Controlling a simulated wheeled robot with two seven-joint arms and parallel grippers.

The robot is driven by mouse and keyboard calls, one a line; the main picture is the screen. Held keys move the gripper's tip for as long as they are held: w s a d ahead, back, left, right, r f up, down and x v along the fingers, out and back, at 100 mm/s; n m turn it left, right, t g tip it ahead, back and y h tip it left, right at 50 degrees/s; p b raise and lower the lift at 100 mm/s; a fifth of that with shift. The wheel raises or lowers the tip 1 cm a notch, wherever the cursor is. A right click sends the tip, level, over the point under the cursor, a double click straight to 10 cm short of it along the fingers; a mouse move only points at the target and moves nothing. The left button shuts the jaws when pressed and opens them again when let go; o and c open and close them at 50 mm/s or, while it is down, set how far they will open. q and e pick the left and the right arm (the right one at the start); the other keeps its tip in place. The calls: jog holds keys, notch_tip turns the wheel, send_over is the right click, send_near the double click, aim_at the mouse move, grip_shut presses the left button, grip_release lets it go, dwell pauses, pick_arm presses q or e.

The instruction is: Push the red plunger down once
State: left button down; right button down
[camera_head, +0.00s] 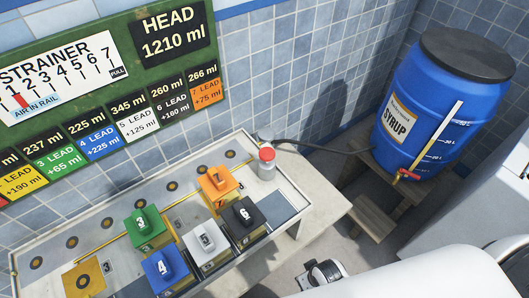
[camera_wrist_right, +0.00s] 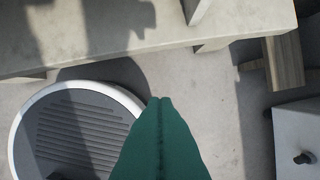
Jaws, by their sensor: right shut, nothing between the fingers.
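The red plunger (camera_head: 267,154) is a red cap on top of a small pale cylinder (camera_head: 266,170). It stands upright at the back right corner of the tray on the table in the head view. My right gripper (camera_wrist_right: 160,100) shows in the right wrist view as green fingers pressed together, empty, above the floor. The plunger is not in the right wrist view, and the gripper is apart from it. My left gripper is not in view.
Several numbered coloured blocks, such as the orange block (camera_head: 217,186) and black block (camera_head: 243,222), stand on the tray (camera_head: 283,192). A blue syrup barrel (camera_head: 415,105) stands at the right on a wooden stand (camera_head: 372,215). A green board (camera_head: 130,62) hangs on the tiled wall.

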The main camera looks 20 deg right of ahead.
jog(key=w+r+n+t+y+b, duration=0.1)
jog(key=w+r+t+y, duration=0.1)
jog(key=w+r+t, duration=0.4)
jog(key=w+d+r+t+y+b, duration=0.1)
jog(key=w+r+t+y, duration=0.2)
jog(key=w+r, duration=1.4)
notch_tip(320, 180, up, 6)
jog(key=t, duration=0.2)
jog(key=shift+f+n+t+b, duration=0.2)
jog(key=shift+n+t+b, duration=0.2)
jog(key=shift+w, duration=0.1)
send_over(267, 154)
jog(key=s+d, duration=0.2)
notch_tip(267, 154, down, 2)
jog(key=f, duration=0.3)
jog(key=shift+a+f+b, duration=0.25)
jog(key=shift+f+b, duration=0.05)
jog(key=shift+f, duration=0.4)
